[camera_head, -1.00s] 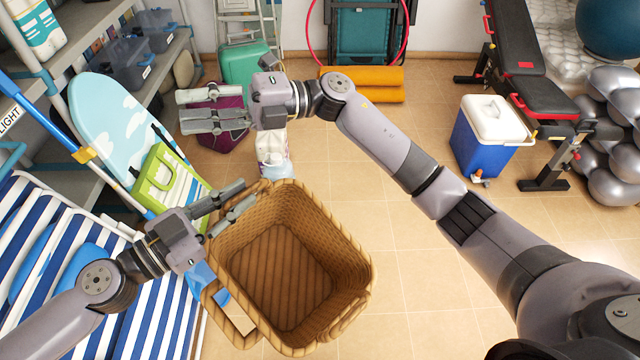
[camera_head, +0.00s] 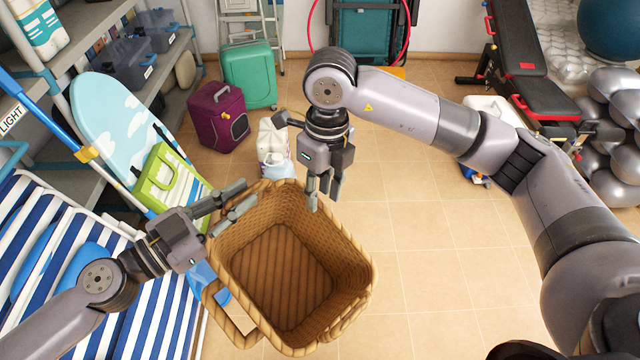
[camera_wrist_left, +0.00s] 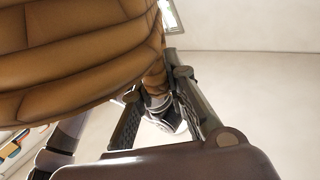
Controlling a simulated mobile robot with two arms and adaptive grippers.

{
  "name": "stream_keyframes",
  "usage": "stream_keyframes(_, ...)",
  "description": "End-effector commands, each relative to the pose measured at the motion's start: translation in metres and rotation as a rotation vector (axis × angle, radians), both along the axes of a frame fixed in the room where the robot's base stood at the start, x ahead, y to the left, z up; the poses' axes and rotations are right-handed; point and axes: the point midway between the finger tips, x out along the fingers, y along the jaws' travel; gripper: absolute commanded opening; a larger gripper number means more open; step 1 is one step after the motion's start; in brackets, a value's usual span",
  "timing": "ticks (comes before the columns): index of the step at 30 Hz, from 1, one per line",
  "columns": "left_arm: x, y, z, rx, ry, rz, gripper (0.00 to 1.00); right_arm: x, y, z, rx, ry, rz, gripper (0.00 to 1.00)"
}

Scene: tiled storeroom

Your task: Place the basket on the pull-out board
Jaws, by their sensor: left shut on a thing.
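A brown woven basket (camera_head: 350,255) with an empty inside fills the lower middle of the head view, its opening facing up. My left gripper (camera_head: 233,200) is shut on its far left rim. In the left wrist view the basket's woven wall (camera_wrist_left: 80,60) is beside the jaws (camera_wrist_left: 155,110). My right gripper (camera_head: 323,200) is over the basket's far right rim, fingers pointing down and apart, holding nothing. Whether it touches the rim cannot be told. I cannot make out the pull-out board in either view.
Shelving (camera_head: 95,165) stands at the left, with a surfboard (camera_head: 110,125), a green-framed chair (camera_head: 165,180) and striped loungers (camera_head: 60,270) before it. A purple cooler (camera_head: 218,118) and white jugs (camera_head: 273,150) are beyond the basket.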

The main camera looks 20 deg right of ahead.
Motion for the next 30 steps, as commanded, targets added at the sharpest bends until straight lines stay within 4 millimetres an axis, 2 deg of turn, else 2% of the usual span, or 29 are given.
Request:
stream_keyframes(9,0.000,0.000,0.001,-0.002,0.000,0.000,0.00,-0.004,0.005,-0.060,0.002,0.005,0.001,0.30)
stream_keyframes(15,0.000,0.000,0.001,-0.002,0.000,0.000,0.00,-0.004,0.007,-0.090,0.004,0.003,0.001,0.30)
stream_keyframes(21,0.000,0.000,0.001,-0.002,0.000,0.000,0.00,-0.005,0.008,-0.105,0.004,0.002,0.002,0.30)
stream_keyframes(30,0.000,0.000,0.001,-0.002,-0.001,0.000,0.00,-0.005,0.009,-0.107,0.004,0.001,0.002,0.30)
